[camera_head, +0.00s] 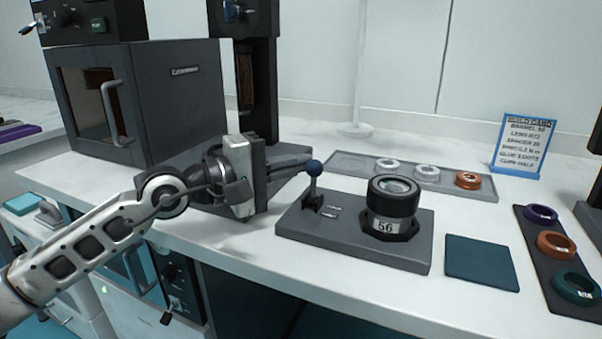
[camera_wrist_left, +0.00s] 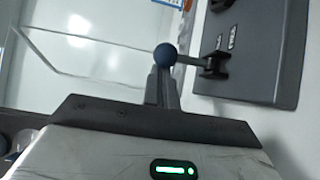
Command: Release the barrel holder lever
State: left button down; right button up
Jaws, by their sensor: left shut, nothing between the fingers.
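The barrel holder is a dark grey base plate (camera_head: 330,240) on the white bench. A black barrel (camera_head: 392,197) marked 56 stands upright in its collar. The lever (camera_head: 313,182) with a blue ball knob stands upright at the plate's left end. My left gripper (camera_head: 308,163) comes in from the left, shut, with its fingertips at the blue knob. In the left wrist view the blue knob (camera_wrist_left: 165,56) shows just beyond the shut fingers (camera_wrist_left: 163,88); I cannot tell whether they touch it. My right gripper is not in view.
A grey tray (camera_head: 345,166) behind the holder carries several rings. A dark teal mat (camera_head: 481,262) lies to its right, then a black strip (camera_head: 535,247) with coloured rings. A build card (camera_head: 523,146) stands at the back. An oven (camera_head: 150,100) stands at left.

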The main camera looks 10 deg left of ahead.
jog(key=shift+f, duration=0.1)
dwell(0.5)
pick_arm(q)
jog(key=b+v, duration=0.1)
jog(key=v, duration=0.1)
jog(key=b+v, duration=0.1)
jog(key=v, duration=0.1)
jog(key=f+v, duration=0.1)
jog(key=v, duration=0.2)
jog(key=shift+b, duration=0.4)
jog(key=b+v, duration=0.5)
jog(key=v, duration=0.1)
jog(key=shift+s+a, duration=0.2)
jog(key=shift+s, duration=0.05)
jog(key=shift+s+a+r+b, duration=0.15)
jog(key=shift+s+a+b, duration=0.2)
jog(key=shift+a+b, duration=0.25)
jog(key=shift+s+a+r+b, duration=0.25)
jog(key=shift+s+r+b, duration=0.15)
jog(key=shift+b, duration=0.1)
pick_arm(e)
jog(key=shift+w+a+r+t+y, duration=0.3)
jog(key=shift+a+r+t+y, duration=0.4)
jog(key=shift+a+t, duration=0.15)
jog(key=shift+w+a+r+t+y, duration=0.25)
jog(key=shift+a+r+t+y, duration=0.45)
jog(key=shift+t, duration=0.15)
